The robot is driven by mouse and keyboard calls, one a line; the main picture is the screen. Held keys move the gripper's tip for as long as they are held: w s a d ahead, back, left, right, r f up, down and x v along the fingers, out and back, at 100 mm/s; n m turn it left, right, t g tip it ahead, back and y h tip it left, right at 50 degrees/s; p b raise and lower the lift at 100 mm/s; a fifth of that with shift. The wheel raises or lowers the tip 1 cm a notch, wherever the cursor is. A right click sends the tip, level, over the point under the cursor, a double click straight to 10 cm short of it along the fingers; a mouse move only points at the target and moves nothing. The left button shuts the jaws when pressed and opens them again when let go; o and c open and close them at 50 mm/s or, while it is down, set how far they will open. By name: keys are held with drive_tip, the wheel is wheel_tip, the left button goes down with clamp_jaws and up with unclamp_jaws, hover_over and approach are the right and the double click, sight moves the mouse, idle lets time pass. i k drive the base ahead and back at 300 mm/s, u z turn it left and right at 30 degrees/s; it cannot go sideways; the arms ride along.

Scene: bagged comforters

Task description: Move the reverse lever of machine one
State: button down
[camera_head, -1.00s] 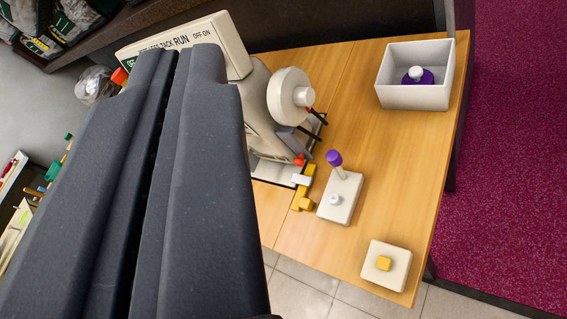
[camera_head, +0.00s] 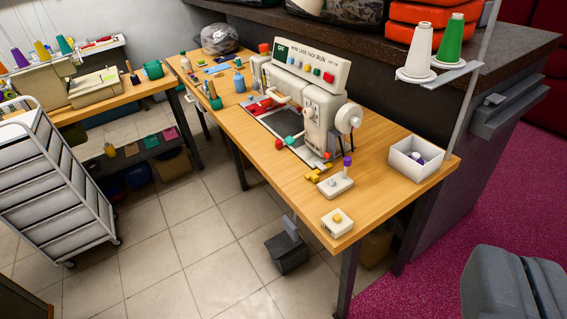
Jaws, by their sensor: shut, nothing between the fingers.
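A white sewing machine (camera_head: 322,110) with a control panel (camera_head: 312,68) of coloured buttons stands on a wooden table (camera_head: 385,205). I cannot tell which of these is the reverse lever. My gripper (camera_head: 522,264) is shut and empty at the lower right, over the carpet side and well apart from the machine.
A white open box (camera_head: 416,160) and a yellow-button box (camera_head: 337,222) sit on the table. Thread cones (camera_head: 448,40) stand on a holder at the right. A pedal (camera_head: 286,250) is on the floor below. A white drawer cart (camera_head: 50,180) stands left on open tiled floor.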

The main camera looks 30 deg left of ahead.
sight(289, 140)
drive_tip(key=k, duration=0.75)
drive_tip(key=u, duration=0.4)
drive_tip(key=i, duration=2.1)
drive_tip(key=z, duration=0.75)
